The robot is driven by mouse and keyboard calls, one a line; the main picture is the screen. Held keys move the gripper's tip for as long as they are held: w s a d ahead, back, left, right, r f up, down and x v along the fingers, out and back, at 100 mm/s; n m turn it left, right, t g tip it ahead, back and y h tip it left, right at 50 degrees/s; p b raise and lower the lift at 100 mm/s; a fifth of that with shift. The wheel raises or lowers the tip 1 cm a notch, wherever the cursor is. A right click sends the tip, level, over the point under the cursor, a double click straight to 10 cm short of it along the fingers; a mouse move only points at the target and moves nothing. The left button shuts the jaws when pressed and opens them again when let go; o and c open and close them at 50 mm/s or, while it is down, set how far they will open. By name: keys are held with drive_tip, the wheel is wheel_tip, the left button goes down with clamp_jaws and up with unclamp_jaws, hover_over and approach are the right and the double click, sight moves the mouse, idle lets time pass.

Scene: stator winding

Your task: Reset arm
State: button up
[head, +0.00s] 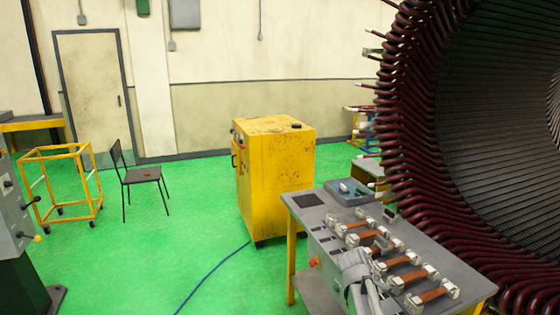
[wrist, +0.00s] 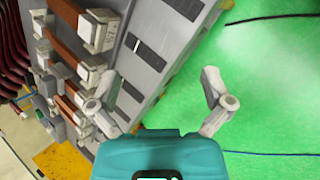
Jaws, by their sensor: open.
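My gripper (wrist: 160,82) shows in the wrist view with its two grey fingers spread wide and nothing between them. The left finger overlaps the side of the grey work table, and the right finger is over the green floor. In the head view, pale grey parts of my arm show at the front edge of the table (head: 325,238). Several copper-brown bars with pale end blocks (head: 402,261) lie in a row on the table. They also show at the upper left in the wrist view (wrist: 68,40).
The large stator (head: 415,170) with dark red coil ends fills the right side. A yellow cabinet (head: 272,180) stands behind the table, with a blue cable (head: 208,277) on the floor. A black chair (head: 142,176) and yellow cart (head: 62,185) stand left.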

drive_tip(key=s+a+f+m+g+y+b, duration=0.1)
drive_tip(key=s+a+f+m+y, duration=0.1)
drive_tip(key=s+a+m, duration=0.3)
drive_tip(key=s+a+f+m+g+y+b, duration=0.1)
drive_tip(key=s+a+f+m+y, duration=0.2)
drive_tip(key=s+a, duration=0.4)
drive_tip(key=shift+s+a+f+m+y, duration=0.3)
drive_tip(key=shift+s+m+y, duration=0.25)
drive_tip(key=shift+m, duration=0.35)
